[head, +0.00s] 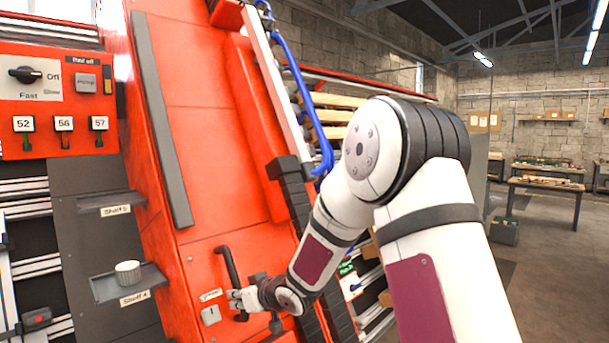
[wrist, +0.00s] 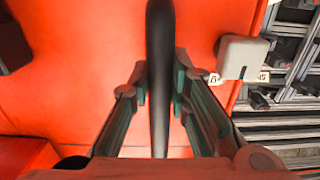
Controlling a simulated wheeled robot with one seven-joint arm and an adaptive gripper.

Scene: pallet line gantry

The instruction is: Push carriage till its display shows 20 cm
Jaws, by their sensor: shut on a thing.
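The red carriage (head: 190,262) stands tall in the middle-left of the head view. A black bar handle (head: 228,264) is fixed on its lower front. My gripper (head: 238,298) is shut on the lower part of this handle. In the wrist view the handle (wrist: 159,50) runs upright between the two fingers of my gripper (wrist: 160,88), one on each side. A small light box (head: 210,315) to the left of the handle appears to read "1". A pale box (wrist: 242,57) is at the right in the wrist view.
A red panel (head: 50,90) at the left has a knob and numbers 52, 56 and 57. Below it, a small shelf (head: 105,290) bears a round white thing. Blue tubing (head: 300,90) and rails run along the right of the carriage. Open floor (head: 520,270) is at the right.

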